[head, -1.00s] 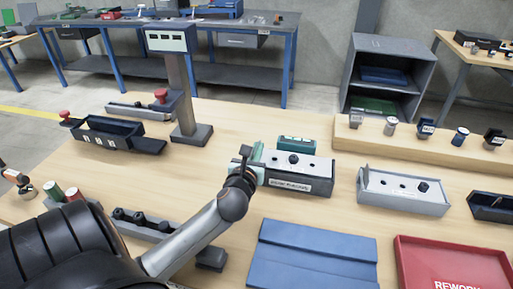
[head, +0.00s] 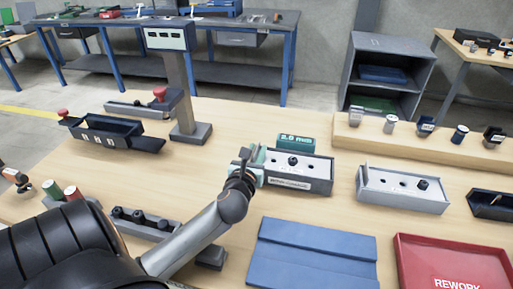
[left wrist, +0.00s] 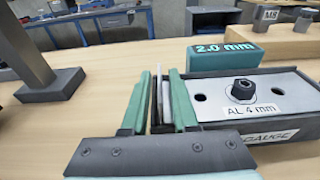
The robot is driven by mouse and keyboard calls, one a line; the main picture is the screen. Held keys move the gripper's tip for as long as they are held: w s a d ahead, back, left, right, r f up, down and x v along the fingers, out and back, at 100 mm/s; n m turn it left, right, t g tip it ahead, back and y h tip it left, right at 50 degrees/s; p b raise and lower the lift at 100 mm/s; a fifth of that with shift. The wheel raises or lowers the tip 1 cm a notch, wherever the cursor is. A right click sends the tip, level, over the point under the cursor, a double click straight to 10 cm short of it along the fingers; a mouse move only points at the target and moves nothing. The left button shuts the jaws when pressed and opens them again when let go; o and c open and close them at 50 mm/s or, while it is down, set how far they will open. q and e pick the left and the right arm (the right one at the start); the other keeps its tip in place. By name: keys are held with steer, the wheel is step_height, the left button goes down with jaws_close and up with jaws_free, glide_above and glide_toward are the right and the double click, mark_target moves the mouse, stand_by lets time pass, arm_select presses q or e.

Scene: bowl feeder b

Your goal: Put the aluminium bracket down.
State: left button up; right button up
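The aluminium bracket (left wrist: 212,94) is a light plate with holes and an "AL 4 mm" label. It lies flat on the dark bend gauge (head: 300,185), under a dark knob (left wrist: 243,89). A thin upright part at its left end stands between the teal fingers of my left gripper (left wrist: 160,100). In the left wrist view, some gap shows between this part and the left finger, so the fingers look slightly open around it. In the head view, my left gripper (head: 249,164) is at the gauge's left end. My right gripper is not in view.
A green "2.0 mm" display (head: 296,141) stands behind the gauge. A grey fixture (head: 402,189) is to the right. A blue mat (head: 313,255) and red rework tray (head: 450,265) lie in front. A grey post (head: 181,95) rises behind my left gripper.

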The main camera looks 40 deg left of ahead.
arm_select(q)
steer(key=shift+o, duration=0.3)
steer(key=shift+r, duration=0.5)
steer(key=v, duration=1.2)
steer(key=shift+o, duration=0.4)
stand_by(1.9)
